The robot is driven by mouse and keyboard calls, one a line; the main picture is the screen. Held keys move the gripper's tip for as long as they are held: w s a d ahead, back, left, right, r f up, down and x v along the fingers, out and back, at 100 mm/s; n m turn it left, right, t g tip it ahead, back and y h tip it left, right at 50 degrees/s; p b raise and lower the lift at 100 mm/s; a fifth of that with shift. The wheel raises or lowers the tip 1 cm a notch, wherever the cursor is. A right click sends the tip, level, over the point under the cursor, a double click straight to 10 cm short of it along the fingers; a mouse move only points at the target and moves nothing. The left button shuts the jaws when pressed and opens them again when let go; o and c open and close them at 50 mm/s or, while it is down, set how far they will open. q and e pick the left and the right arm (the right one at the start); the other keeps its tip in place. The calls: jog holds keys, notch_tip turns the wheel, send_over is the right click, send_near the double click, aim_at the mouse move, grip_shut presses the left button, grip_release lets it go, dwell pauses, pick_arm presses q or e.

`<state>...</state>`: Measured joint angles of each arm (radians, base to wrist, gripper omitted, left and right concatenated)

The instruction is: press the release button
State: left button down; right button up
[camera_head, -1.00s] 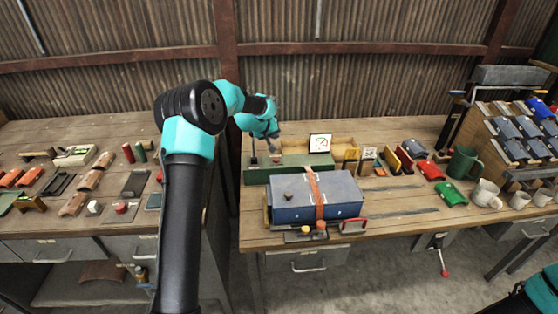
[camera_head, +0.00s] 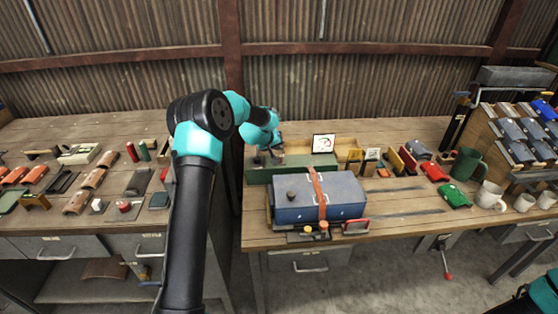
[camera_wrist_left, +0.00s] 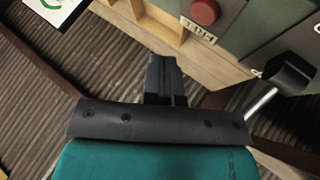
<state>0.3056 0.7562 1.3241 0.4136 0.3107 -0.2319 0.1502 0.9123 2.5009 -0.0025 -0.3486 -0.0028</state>
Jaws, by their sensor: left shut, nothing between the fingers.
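My left gripper (camera_head: 270,155) hangs over the left end of the green control box (camera_head: 290,173) at the back of the right bench. In the left wrist view my left gripper (camera_wrist_left: 165,62) is shut, with nothing between its fingers. A red round button (camera_wrist_left: 205,12) shows there on the box's green top, beyond the fingertips and to their right, apart from them. A small label plate (camera_wrist_left: 198,31) sits beside it. In the head view I cannot make out the button near my gripper. My right gripper is out of view.
A black-handled lever (camera_wrist_left: 288,75) stands right of the fingers. A white gauge card (camera_head: 323,143) stands behind the box. A blue case (camera_head: 340,197) with an orange strap lies in front. Mugs (camera_head: 489,195) and a sloped rack (camera_head: 512,130) are at the right.

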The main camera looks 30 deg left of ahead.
pick_arm(q)
jog(key=shift+f, duration=1.65)
jog(key=shift+f, duration=0.15)
dwell(0.7)
jog(key=shift+f, duration=0.25)
jog(key=shift+f, duration=0.5)
dwell(1.1)
jog(key=shift+r, duration=0.9)
jog(key=shift+r, duration=2.5)
